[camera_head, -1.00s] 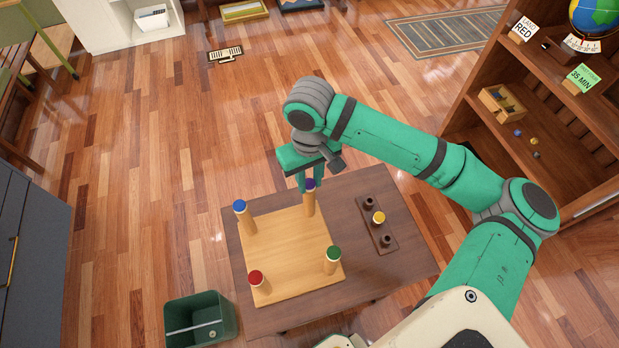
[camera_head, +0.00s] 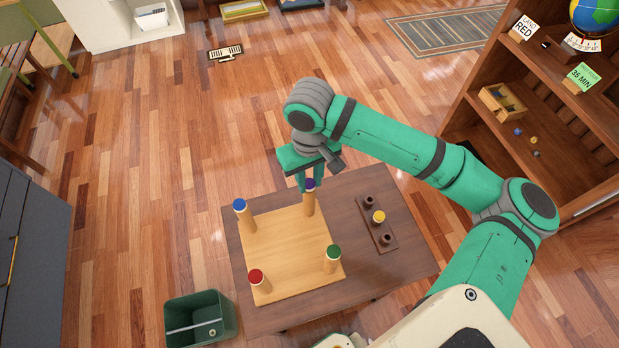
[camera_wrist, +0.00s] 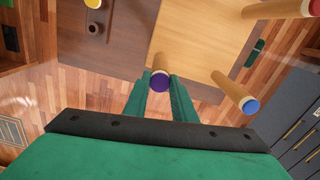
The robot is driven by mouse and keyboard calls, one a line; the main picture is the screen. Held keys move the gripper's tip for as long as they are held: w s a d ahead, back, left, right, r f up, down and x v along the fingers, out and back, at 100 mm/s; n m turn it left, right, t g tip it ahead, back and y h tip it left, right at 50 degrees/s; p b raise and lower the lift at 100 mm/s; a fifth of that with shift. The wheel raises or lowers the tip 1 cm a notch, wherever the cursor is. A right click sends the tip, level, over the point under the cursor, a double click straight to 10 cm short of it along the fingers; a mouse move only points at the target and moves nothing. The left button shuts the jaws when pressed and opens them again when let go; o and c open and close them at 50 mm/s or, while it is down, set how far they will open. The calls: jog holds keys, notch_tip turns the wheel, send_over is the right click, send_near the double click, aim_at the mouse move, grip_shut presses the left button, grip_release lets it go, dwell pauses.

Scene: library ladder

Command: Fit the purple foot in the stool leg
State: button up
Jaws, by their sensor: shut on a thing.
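The upturned stool (camera_head: 285,255) lies on a dark table with its legs pointing up. The purple foot (camera_head: 309,184) is at the top of the far-right stool leg (camera_head: 308,205). My gripper (camera_head: 309,186) points down over that leg, shut on the purple foot. In the wrist view the purple foot (camera_wrist: 160,81) shows between the two green fingers, in line with the leg's end. I cannot tell how deep it sits. The other legs carry a blue foot (camera_head: 239,204), a red foot (camera_head: 256,276) and a green foot (camera_head: 333,252).
A dark holder (camera_head: 376,224) on the table's right side has a yellow foot (camera_head: 378,217) in its middle place. A green bin (camera_head: 200,320) stands on the floor at the table's front left. A wooden shelf (camera_head: 545,110) stands at the right.

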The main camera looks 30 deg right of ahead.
jog(key=shift+f, duration=0.15)
jog(key=o, duration=1.1)
jog(key=shift+o, duration=0.5)
jog(key=o, duration=0.4)
jog(key=shift+c, duration=0.2)
jog(key=shift+r, duration=3)
